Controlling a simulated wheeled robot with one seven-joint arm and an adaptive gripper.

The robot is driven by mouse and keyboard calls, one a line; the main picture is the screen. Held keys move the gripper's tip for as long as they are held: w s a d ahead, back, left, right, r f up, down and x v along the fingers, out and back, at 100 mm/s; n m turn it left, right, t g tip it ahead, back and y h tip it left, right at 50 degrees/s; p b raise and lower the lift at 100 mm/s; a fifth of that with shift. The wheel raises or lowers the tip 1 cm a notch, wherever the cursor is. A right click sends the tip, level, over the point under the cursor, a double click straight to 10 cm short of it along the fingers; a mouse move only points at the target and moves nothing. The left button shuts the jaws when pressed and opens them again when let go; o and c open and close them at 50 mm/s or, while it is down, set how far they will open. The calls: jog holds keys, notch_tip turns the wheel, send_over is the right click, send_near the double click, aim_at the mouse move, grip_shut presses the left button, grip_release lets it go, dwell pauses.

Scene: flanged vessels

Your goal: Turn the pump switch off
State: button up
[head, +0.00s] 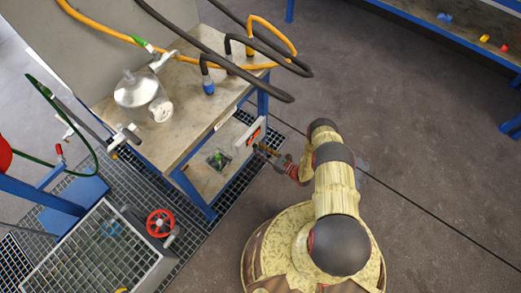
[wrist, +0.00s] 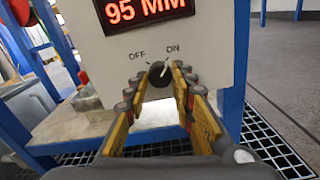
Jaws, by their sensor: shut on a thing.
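The pump switch is a black round knob (wrist: 157,72) on a pale control box (wrist: 215,45). The labels OFF and ON are printed above it, OFF on the left and ON on the right. The knob's pale pointer line leans up and right, toward ON. My gripper (wrist: 158,84) has one yellow finger on each side of the knob and is shut on it. In the head view, my gripper (head: 266,151) is at the front of the control box (head: 249,136), and the knob itself is hidden or too small to make out.
A red display (wrist: 147,10) above the knob reads 95 MM. The box is by a blue-framed workbench (head: 180,120) carrying a glass vessel (head: 137,90) and hoses. A red valve wheel (head: 160,223) stands by a metal tank. Floor to the right is clear.

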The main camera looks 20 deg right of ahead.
grip_shut()
jog(key=shift+n, duration=0.4)
jog(key=n, duration=0.6)
jog(key=shift+n, duration=0.3)
jog(key=n, duration=0.4)
jog(key=shift+n, duration=2.2)
